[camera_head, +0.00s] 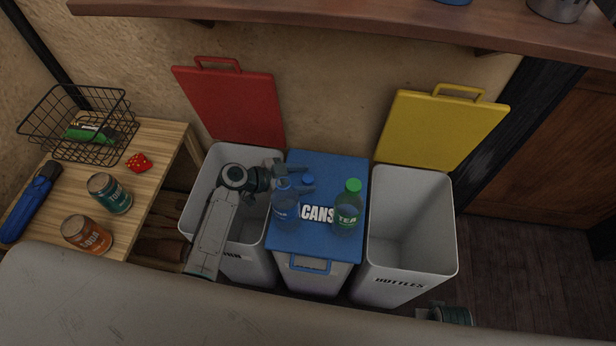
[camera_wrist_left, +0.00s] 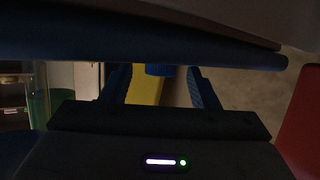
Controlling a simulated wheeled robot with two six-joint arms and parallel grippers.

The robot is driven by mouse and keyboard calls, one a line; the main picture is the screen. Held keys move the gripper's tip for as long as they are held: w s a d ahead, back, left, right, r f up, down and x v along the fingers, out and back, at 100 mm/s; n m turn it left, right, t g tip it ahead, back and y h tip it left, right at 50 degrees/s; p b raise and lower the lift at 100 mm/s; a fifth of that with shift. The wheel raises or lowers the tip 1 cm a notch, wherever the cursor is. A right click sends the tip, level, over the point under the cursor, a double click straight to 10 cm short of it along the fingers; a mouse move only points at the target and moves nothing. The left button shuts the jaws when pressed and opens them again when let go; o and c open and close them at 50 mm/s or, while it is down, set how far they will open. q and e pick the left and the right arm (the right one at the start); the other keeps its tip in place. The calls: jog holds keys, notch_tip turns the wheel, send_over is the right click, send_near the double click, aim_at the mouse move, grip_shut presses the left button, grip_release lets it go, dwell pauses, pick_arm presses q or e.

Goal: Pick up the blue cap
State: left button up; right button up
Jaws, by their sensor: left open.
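The small blue cap (camera_head: 308,180) is on the blue lid of the middle bin, behind a clear bottle with a blue label (camera_head: 286,208). My left gripper (camera_head: 300,180) is open over the lid, its fingertips close to the cap. In the left wrist view the blue cap (camera_wrist_left: 160,70) shows between the two spread fingers of the left gripper (camera_wrist_left: 160,82). I cannot tell whether either finger touches it.
A green-capped tea bottle (camera_head: 348,208) stands on the blue lid (camera_head: 328,168), to the right of the cap. Open bins flank it, with a raised red lid (camera_head: 235,108) and a raised yellow lid (camera_head: 440,130). A wooden table (camera_head: 150,185) holds cans and a wire basket (camera_head: 85,125).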

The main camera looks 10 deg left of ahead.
pick_arm(q)
jog(key=c, duration=1)
jog(key=shift+c, duration=0.2)
jog(key=shift+r, duration=0.15)
